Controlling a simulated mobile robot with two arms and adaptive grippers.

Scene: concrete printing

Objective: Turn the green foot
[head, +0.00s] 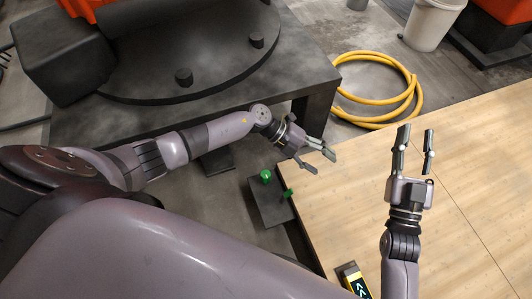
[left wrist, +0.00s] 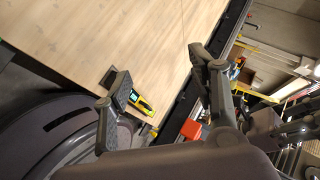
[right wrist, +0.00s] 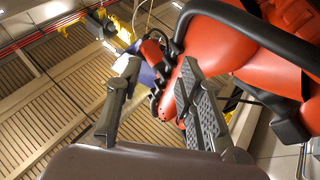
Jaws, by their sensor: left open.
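A round green knob (head: 266,176) sits on a dark grey block beside the wooden board's left edge in the head view. A smaller green piece (head: 288,193) shows at the block's right side, by the board. I cannot tell which of the two is the green foot. My left gripper (head: 322,162) is open and empty, above and to the right of both green parts in the picture, touching neither. My right gripper (head: 417,140) is open and empty over the board, further right, fingers pointing away.
The dark grey block (head: 268,208) stands against the wooden board (head: 440,225). A dark machine table (head: 315,85) is behind my left arm. A yellow hose (head: 378,122) lies coiled on the floor. A yellow-and-black device (head: 354,280) lies at the board's near edge. Most of the board is clear.

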